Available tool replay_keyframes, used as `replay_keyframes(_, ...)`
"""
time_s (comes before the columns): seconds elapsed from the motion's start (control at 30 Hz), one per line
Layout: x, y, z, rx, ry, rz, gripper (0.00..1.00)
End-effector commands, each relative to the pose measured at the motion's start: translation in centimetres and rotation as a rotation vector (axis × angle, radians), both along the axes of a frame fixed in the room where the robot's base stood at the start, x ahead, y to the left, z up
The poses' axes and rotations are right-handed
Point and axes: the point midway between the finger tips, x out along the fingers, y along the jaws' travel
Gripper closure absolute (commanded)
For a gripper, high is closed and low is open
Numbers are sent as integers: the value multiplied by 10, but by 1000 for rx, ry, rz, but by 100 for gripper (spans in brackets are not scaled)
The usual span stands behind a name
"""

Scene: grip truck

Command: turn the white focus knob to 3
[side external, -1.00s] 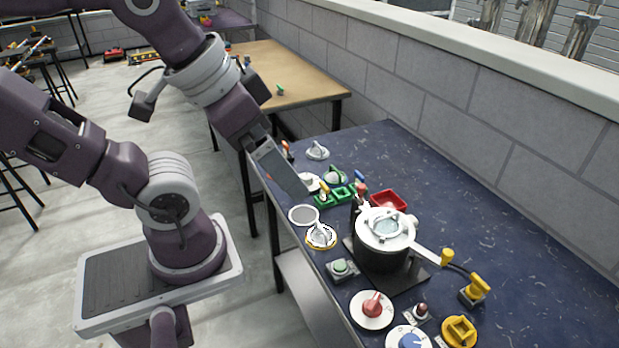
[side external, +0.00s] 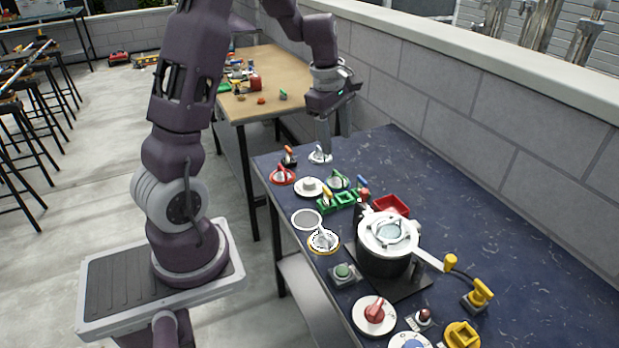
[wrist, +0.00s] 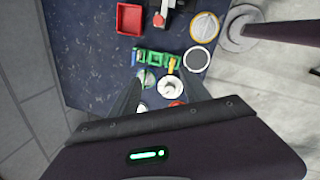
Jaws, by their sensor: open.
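Several dials have white or pale knobs, and their labels are too small to read, so I cannot tell which is the focus knob. A pale grey-white knob (side external: 320,155) stands at the table's far end. A white round knob on a white disc (side external: 310,187) sits nearer and shows in the wrist view (wrist: 171,88). A white knob on a yellow-ringed dial (side external: 323,240) is beside the pot; it also shows in the wrist view (wrist: 204,28). My gripper (side external: 324,142) is open, pointing down above the far-end knob, which its fingers partly cover. Contact cannot be told.
A red dial (side external: 282,174), a green dial (side external: 338,180) and green trays (side external: 338,201) are close by. A red tray (side external: 391,206) and a black pot (side external: 383,258) stand nearer. A grey wall (side external: 460,110) runs behind; the table's right side is clear.

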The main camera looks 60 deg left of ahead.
Motion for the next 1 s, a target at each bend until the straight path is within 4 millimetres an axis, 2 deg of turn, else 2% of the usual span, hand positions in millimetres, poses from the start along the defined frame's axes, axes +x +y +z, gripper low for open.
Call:
replay_keyframes(0.03, 0, 31, -33, -18, 44, 169, 45)
replay_keyframes(0.1, -3, 67, -71, -30, 83, 382, 45)
replay_keyframes(0.2, -11, 98, -107, -32, 118, 575, 45)
replay_keyframes(0.23, -13, 103, -113, -32, 124, 609, 45)
replay_keyframes(0.33, -16, 111, -128, -32, 132, 661, 45)
replay_keyframes(0.63, -15, 112, -182, -32, 133, 658, 45)
replay_keyframes(0.77, -14, 112, -192, -32, 131, 657, 45)
replay_keyframes(1.0, -14, 112, -192, -32, 131, 655, 47)
